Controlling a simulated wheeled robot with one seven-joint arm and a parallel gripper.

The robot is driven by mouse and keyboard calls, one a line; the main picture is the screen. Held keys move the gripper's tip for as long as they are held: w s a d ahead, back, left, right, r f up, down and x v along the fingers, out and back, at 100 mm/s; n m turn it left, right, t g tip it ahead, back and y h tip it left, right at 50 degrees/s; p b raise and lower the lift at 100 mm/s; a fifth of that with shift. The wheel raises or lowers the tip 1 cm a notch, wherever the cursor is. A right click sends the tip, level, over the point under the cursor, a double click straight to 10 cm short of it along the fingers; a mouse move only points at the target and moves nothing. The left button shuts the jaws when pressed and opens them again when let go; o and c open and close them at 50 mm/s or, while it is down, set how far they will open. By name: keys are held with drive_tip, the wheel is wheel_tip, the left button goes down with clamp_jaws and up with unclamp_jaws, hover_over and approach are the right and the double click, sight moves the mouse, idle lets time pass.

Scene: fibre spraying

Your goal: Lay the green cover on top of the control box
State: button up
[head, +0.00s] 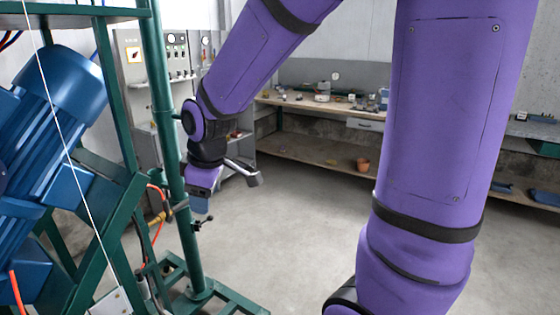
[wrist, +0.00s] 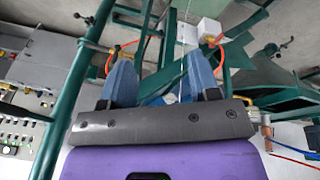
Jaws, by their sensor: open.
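My gripper (head: 201,202) hangs at the end of my purple arm, beside a green upright post in the head view. In the wrist view its two blue fingers (wrist: 160,84) stand apart, with no object held between them. A grey control cabinet (head: 134,72) with gauges, a yellow-framed switch and knobs stands behind the post. Part of it shows at the left of the wrist view (wrist: 45,62). A small white box (wrist: 204,32) with an orange hose shows beyond the fingers. I cannot tell which is the control box. I cannot make out the green cover.
A green steel frame (head: 133,190) with a big blue motor (head: 62,85) fills the left, close to my gripper. Orange hoses and a brass valve (head: 163,215) are on it. A workbench (head: 330,108) with small items stands behind. The floor (head: 275,235) between is open.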

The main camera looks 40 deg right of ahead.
drive_tip(key=s+d+r+m+t, duration=0.1)
drive_tip(key=s+r+m, duration=0.3)
drive_tip(key=s, duration=0.5)
drive_tip(key=s+d+r+m+t, duration=0.1)
drive_tip(key=s+d+r+m, duration=0.3)
drive_tip(key=s+r, duration=0.4)
drive_tip(key=shift+s+m, duration=0.3)
drive_tip(key=shift+s, duration=0.05)
